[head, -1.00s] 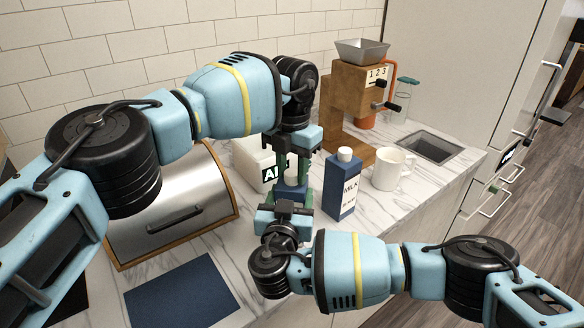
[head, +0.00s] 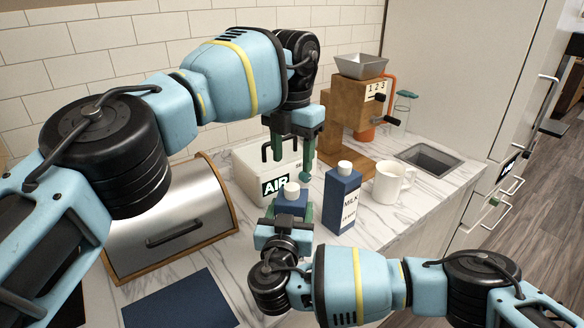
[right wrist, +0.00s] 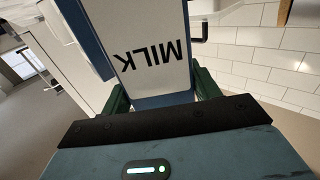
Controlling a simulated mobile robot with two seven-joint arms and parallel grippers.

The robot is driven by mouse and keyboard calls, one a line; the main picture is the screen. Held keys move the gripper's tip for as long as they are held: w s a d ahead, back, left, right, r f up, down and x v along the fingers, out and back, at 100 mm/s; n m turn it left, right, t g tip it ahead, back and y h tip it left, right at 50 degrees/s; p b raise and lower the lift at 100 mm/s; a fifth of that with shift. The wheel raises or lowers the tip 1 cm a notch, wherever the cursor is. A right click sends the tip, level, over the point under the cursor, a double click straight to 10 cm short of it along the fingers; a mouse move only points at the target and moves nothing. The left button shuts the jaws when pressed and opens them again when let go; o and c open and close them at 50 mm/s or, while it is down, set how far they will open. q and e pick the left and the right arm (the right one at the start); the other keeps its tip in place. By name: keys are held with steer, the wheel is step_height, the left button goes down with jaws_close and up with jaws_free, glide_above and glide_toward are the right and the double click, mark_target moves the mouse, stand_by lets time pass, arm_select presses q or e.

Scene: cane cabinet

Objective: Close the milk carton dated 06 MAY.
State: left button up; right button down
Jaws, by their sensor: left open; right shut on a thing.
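My right gripper (head: 290,218) is shut on a blue milk carton (head: 290,203) with a white cap (head: 291,189) on top. In the right wrist view this carton (right wrist: 152,55) fills the space between the green fingers, its white MILK label upside down; no date is readable. A second blue milk carton (head: 341,198), with a white cap (head: 345,168), stands upright on the counter to the right; its date line is too small to read. My left gripper (head: 291,170) is open and empty, fingers pointing down just above the held carton's cap.
A white box marked AIR (head: 262,180) stands behind the held carton. A white mug (head: 388,184) and a wooden grinder (head: 350,115) are right and behind. A steel bread box (head: 170,220) and a blue mat (head: 180,300) lie left. A recessed basin (head: 428,158) is far right.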

arm_select(q)
steer(key=shift+r, duration=0.25)
arm_select(e)
steer(key=shift+c, duration=1.4)
jaws_free()
arm_select(q)
steer(key=shift+f, duration=0.15)
arm_select(e)
steer(key=shift+s+a, duration=0.1)
steer(key=shift+s, duration=0.15)
arm_select(q)
steer(key=shift+f, duration=0.4)
arm_select(e)
steer(key=s+a, duration=0.1)
steer(key=s, duration=0.6)
steer(key=shift+s, duration=0.1)
